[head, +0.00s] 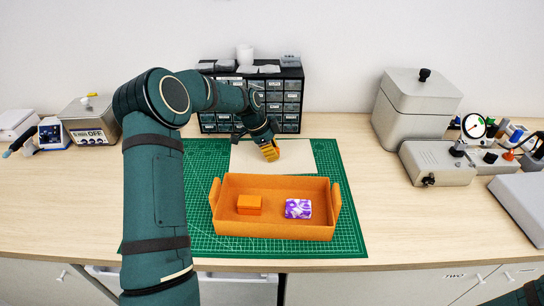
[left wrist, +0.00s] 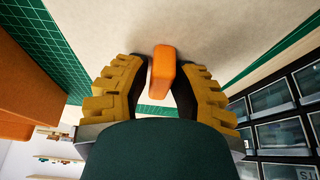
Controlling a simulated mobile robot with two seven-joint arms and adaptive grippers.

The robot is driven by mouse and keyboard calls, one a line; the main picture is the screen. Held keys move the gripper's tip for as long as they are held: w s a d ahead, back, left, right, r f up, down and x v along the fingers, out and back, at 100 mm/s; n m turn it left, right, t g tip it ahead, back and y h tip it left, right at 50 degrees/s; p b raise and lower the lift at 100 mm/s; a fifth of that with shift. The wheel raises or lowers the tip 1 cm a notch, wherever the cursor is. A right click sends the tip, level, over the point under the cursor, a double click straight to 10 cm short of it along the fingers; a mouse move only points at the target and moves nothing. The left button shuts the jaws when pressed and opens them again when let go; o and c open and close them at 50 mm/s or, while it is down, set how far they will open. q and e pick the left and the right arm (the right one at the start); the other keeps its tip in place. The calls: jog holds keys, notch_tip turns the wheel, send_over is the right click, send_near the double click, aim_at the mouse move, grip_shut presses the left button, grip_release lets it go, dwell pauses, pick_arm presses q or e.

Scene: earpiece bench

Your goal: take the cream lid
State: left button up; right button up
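No separate cream lid can be made out; a flat cream sheet (head: 298,158) lies on the mat behind the orange tray. My left gripper (head: 270,153), with yellow ridged fingers, points down over this sheet. In the left wrist view a small orange block (left wrist: 162,70) stands between the fingertips, close to both pads; whether they grip it is unclear. In the head view the gripper hides this block. Only a bit of my right arm shows at the lower right corner; its gripper is out of view.
The orange tray (head: 274,230) holds an orange block (head: 249,204) and a purple-and-white block (head: 298,208). It stands on a green cutting mat (head: 350,240). A black drawer cabinet (head: 292,100) stands behind. Grey equipment (head: 436,163) is at right, with bare table between.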

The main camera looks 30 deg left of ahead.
pick_arm(q)
grip_shut()
